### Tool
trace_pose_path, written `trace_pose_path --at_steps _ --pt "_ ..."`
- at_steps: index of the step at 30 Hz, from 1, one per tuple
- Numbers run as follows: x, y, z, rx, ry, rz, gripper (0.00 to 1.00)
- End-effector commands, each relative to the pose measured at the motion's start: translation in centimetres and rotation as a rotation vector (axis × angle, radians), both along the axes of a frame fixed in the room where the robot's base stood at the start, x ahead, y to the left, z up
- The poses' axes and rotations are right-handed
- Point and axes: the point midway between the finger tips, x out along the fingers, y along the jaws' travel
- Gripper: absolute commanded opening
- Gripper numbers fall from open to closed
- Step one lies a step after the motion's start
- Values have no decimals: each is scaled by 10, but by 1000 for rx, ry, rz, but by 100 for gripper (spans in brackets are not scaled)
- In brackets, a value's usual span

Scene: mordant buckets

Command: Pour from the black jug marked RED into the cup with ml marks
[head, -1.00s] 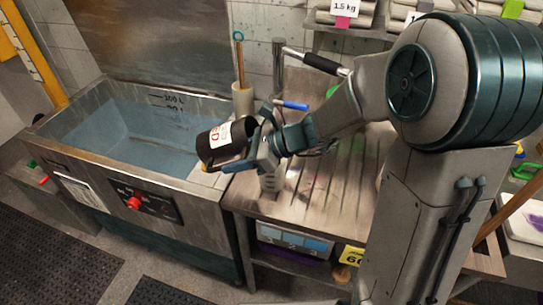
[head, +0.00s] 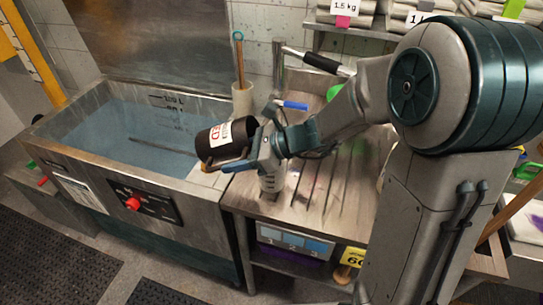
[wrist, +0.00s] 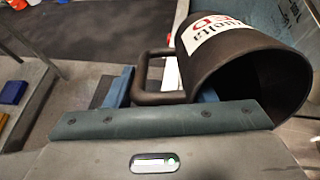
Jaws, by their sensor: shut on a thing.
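The black jug (head: 238,134) has a white label with RED in red letters. My gripper (head: 240,164) is shut on its handle and holds it raised near the corner between the basin and the drainboard. The jug is strongly tilted. In the wrist view, the jug (wrist: 245,62) shows its open mouth at right, and its handle (wrist: 158,98) lies between the blue fingers (wrist: 165,92). The inside is dark and I see no liquid.
A steel basin (head: 190,190) with blue-grey liquid and litre marks is at left. A beige holder (head: 242,100) with sticks stands at its back corner. The grooved drainboard (head: 320,205) has coloured stains. A faucet (head: 279,65) rises behind, and a blue-handled thing (head: 292,105) is near my wrist.

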Motion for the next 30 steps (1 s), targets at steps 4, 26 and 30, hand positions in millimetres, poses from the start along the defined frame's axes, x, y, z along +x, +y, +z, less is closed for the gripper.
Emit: trace_pose_path --at_steps 4,26,30 --pt "0 0 0 7 -3 0 0" --pt "0 -1 -1 39 -8 0 0" --pt "0 -1 -1 44 -8 0 0"
